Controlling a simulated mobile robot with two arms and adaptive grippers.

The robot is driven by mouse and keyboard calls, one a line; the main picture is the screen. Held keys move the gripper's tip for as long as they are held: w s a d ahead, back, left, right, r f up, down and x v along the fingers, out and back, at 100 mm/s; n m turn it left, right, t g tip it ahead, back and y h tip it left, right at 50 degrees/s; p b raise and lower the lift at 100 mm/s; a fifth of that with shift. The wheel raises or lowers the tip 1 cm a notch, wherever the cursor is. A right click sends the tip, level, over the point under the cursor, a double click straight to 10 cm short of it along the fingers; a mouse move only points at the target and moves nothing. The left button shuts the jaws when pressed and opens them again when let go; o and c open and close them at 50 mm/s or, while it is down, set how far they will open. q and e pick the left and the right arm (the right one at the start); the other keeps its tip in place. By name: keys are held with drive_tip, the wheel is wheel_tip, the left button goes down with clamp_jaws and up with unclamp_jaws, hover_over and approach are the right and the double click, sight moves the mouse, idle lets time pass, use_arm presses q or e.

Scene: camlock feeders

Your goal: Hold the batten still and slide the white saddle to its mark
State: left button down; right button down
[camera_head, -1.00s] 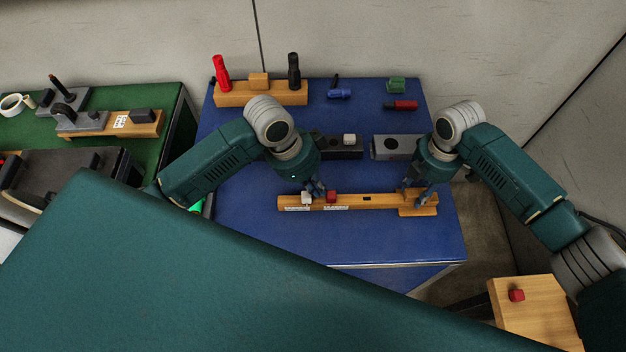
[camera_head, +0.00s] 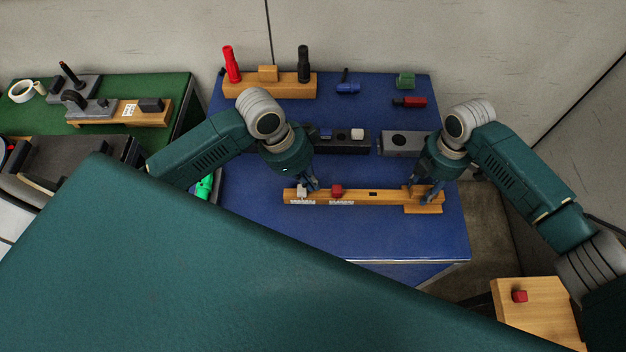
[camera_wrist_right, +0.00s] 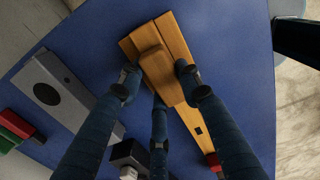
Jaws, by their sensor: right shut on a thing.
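The wooden batten (camera_head: 390,197) lies left to right near the front of the blue table. The small white saddle (camera_head: 302,191) sits near its left end, above a white label on the batten's front side. A red saddle (camera_head: 337,190) sits to its right. My left gripper (camera_head: 311,185) is at the white saddle's right side, low over the batten; whether its fingers are apart is too small to tell. My right gripper (camera_head: 424,192) is shut on the batten's right end. In the right wrist view its fingers (camera_wrist_right: 158,76) stand either side of the raised end block (camera_wrist_right: 151,58).
A dark block (camera_head: 350,142) with a white piece and a grey block (camera_head: 402,144) lie behind the batten. A wooden rack (camera_head: 270,87) with red and black handles stands at the back. A small wooden stand (camera_head: 535,312) with a red cube is at front right.

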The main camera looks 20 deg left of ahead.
sight(299, 188)
use_arm(q)
drive_tip(key=c, duration=2.5)
unclamp_jaws()
drive_tip(key=v, duration=0.9)
drive_tip(key=shift+a+r, duration=0.1)
drive_tip(key=shift+a, duration=0.1)
drive_tip(key=o, duration=0.5)
drive_tip(key=shift+s+a+r, duration=0.15)
drive_tip(key=shift+s+r, duration=0.05)
drive_tip(key=shift+c, duration=0.2)
drive_tip(key=o, duration=0.5)
drive_tip(key=shift+h, duration=0.3)
drive_tip(key=a, duration=0.1)
drive_tip(key=s+a, duration=0.2)
drive_tip(key=a, duration=0.1)
drive_tip(key=shift+s+r, duration=0.1)
drive_tip(key=shift+r, duration=0.25)
drive_tip(key=x, duration=1.1)
drive_tip(key=shift+w+d+f, duration=0.25)
drive_tip(key=shift+d+f, duration=0.05)
drive_tip(key=shift+a, duration=0.1)
clamp_jaws()
